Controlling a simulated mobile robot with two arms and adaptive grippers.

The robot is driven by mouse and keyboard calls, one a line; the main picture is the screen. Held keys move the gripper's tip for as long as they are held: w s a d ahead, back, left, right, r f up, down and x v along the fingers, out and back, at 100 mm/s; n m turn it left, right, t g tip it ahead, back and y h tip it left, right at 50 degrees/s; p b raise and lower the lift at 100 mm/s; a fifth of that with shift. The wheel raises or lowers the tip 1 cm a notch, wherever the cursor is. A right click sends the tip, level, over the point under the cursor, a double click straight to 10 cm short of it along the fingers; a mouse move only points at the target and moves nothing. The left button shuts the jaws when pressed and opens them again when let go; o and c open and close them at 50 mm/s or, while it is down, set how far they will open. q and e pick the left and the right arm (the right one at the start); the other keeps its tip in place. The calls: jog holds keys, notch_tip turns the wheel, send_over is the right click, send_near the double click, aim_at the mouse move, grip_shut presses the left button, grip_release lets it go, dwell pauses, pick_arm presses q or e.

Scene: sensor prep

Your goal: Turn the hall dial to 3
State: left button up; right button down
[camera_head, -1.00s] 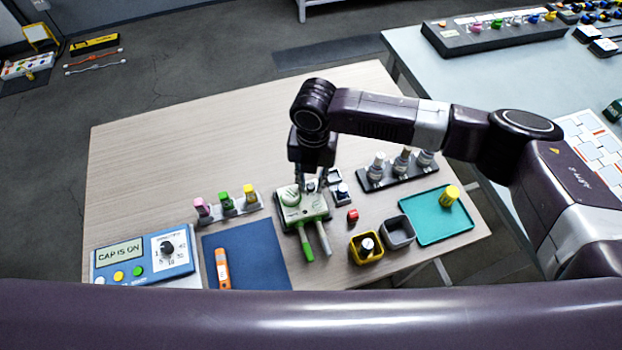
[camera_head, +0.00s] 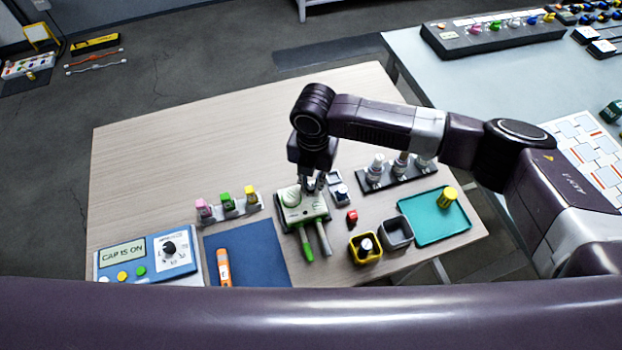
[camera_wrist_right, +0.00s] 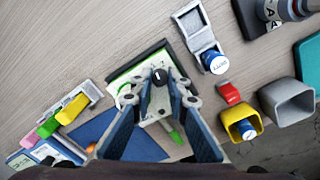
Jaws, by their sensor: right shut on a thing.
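My right gripper (camera_head: 312,184) points down at the device's far right part and is shut on this knob. A blue box (camera_head: 150,255) at the front left has another black dial (camera_head: 169,247) and a display reading "CAP IS ON". My left gripper is not in view.
A small grey open-lidded box (camera_head: 339,190) and a red cube (camera_head: 352,216) stand close right of the device. A bottle rack (camera_head: 385,181), yellow bin (camera_head: 355,255), grey bin (camera_head: 397,232) and teal tray (camera_head: 425,228) lie farther right. The table's far left is clear.

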jog(key=m+p, duration=0.2)
jog(key=m, duration=0.1)
jog(key=m+p, duration=0.1)
jog(key=shift+r+p, duration=0.25)
jog(key=shift+p, duration=0.15)
jog(key=m+p, duration=0.3)
jog(key=m, duration=0.2)
jog(key=shift+p, duration=0.3)
jog(key=m+p, duration=0.3)
jog(key=m, duration=0.1)
jog(key=shift+a+f, duration=0.1)
jog(key=shift+f+m+p, duration=0.1)
jog(key=shift+m+p, duration=0.65)
jog(key=shift+m, duration=0.75)
jog(key=c, duration=2.1)
grip_release()
